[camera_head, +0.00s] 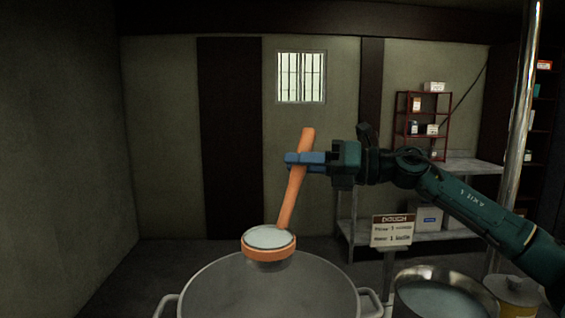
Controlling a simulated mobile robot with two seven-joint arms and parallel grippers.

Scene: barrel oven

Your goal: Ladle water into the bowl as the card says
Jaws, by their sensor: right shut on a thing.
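My right gripper (305,160) is shut on the orange handle of the ladle (296,190), which slants down to the left. The ladle's cup has an orange rim (268,254) and holds something pale with a level surface. The cup is over the far rim of the large grey bowl (225,290), which has two side handles. I cannot tell if anything lies in the bowl. A metal pot of water (466,277) stands to the right. The card (392,230) is headed "DOUGH", with two lines too small to read surely. My left gripper is out of view.
A yellow lidded container (512,290) stands right of the water pot, close to a shiny vertical pole (515,150). A metal table (460,168) and a red shelf (424,125) with small boxes are behind. The floor on the left is clear.

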